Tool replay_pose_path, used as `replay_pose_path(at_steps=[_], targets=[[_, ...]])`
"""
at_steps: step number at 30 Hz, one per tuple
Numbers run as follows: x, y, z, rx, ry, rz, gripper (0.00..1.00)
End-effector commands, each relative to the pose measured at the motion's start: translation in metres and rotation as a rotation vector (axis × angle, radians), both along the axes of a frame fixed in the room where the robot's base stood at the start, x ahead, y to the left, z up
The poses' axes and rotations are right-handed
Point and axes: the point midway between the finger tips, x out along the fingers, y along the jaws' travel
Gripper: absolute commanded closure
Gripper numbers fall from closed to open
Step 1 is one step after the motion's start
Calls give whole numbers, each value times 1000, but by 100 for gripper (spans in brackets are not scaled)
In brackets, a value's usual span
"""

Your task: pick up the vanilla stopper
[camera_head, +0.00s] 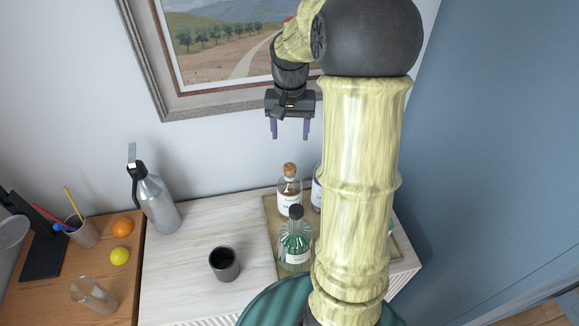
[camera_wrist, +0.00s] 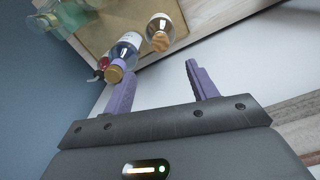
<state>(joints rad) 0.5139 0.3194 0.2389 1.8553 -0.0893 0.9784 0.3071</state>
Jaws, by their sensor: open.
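The vanilla stopper (camera_head: 290,169) is a round cork in the neck of a clear bottle (camera_head: 289,190) with a white label partly reading "VA". The bottle stands upright at the back of a tray (camera_head: 272,222). My gripper (camera_head: 291,134) is open and empty, pointing down, above and apart from the stopper. In the wrist view, the cork that looks like this stopper (camera_wrist: 160,41) lies beyond the open fingers (camera_wrist: 155,72).
A green bottle with a black stopper (camera_head: 295,243) stands in front. Another labelled bottle (camera_head: 317,188) is close on the right, mostly hidden by my arm; it shows in the wrist view (camera_wrist: 124,50). A dark cup (camera_head: 224,265) and grey flask (camera_head: 157,200) stand left. A framed picture (camera_head: 150,60) hangs behind.

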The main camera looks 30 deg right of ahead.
Motion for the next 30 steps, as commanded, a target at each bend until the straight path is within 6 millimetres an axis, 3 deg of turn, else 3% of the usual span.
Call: replay_pose_path(at_steps=[12, 25, 30], targets=[[0, 1, -67, 2, 3, 2, 42], [1, 1, -74, 0, 0, 2, 42], [0, 1, -87, 3, 4, 3, 42]])
